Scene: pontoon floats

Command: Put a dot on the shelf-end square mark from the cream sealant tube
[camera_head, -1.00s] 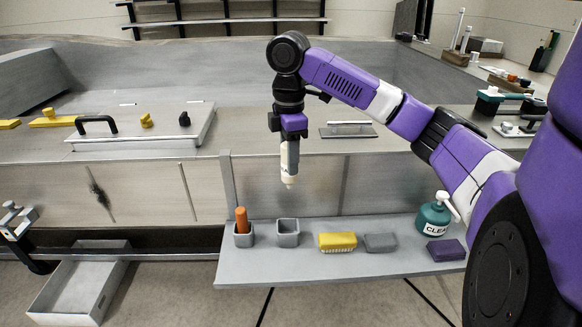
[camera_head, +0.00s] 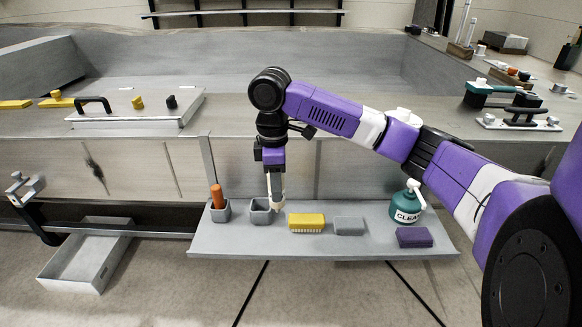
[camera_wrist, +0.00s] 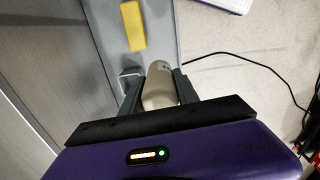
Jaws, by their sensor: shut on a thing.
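My gripper (camera_head: 274,174) is shut on the cream sealant tube (camera_head: 278,192) and points it down over the grey shelf (camera_head: 320,245). In the wrist view the tube (camera_wrist: 160,87) sits between the two dark fingers, its far end toward the shelf. In the head view its lower end is just right of the empty grey cup (camera_head: 261,214) and left of the yellow brush (camera_head: 306,222). I cannot tell whether the tip touches the shelf. I cannot make out the square mark for certain in either view.
An orange tube (camera_head: 217,196) stands in a grey cup at the shelf's left. A grey tray (camera_head: 86,255) lies on the floor at left.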

